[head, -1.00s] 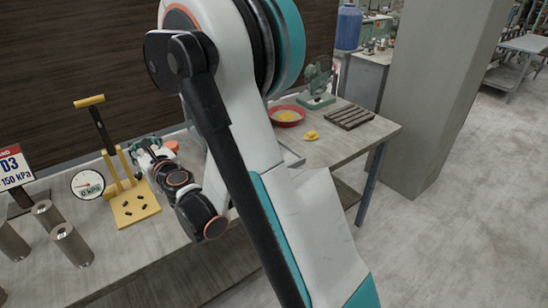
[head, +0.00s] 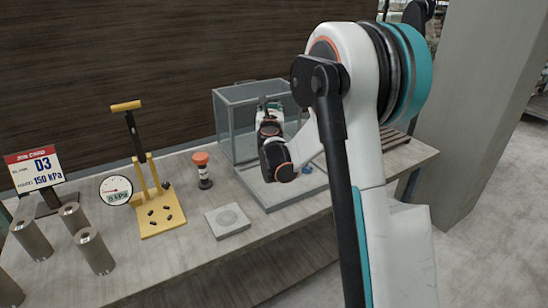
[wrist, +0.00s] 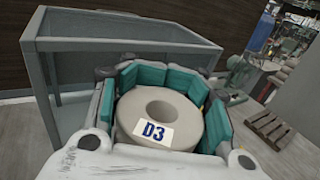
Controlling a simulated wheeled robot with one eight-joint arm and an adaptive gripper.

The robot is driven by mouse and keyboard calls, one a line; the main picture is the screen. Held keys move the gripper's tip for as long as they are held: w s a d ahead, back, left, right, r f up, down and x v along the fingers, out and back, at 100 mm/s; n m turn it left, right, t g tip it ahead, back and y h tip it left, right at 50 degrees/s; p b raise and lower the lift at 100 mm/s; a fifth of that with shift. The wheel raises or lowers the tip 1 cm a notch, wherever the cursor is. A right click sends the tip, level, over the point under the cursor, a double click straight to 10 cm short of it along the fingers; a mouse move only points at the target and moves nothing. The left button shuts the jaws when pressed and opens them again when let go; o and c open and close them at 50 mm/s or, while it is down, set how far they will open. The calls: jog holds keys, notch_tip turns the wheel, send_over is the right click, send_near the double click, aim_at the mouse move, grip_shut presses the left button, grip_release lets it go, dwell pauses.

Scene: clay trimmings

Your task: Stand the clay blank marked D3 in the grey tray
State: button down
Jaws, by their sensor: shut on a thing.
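The clay blank marked D3 (wrist: 160,112) is a thick grey round piece with a hole in the middle and a white D3 label facing the wrist camera. My gripper (wrist: 163,78) is shut around it with teal pads. In the head view my gripper (head: 268,108) is in front of or inside a grey-framed, clear-walled box; I cannot tell which. The blank is hidden there. A flat grey base (head: 268,201) lies under the box's front, partly behind my arm; I cannot tell whether it is the grey tray.
The clear-walled box (head: 232,125) also stands close in the wrist view (wrist: 125,25). A small grey slab (head: 228,221), an orange-topped post (head: 203,170), a yellow hand pump (head: 160,215), a gauge (head: 115,190), several metal cylinders (head: 95,250) and a D3, 150 kPa job card (head: 38,172) stand leftward.

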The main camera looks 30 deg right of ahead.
notch_tip(320, 180, down, 15)
jog(key=b, duration=0.5)
jog(key=shift+f, duration=0.1)
jog(key=c, duration=0.9)
grip_release()
jog(key=shift+f, duration=0.1)
jog(key=shift+o, duration=0.2)
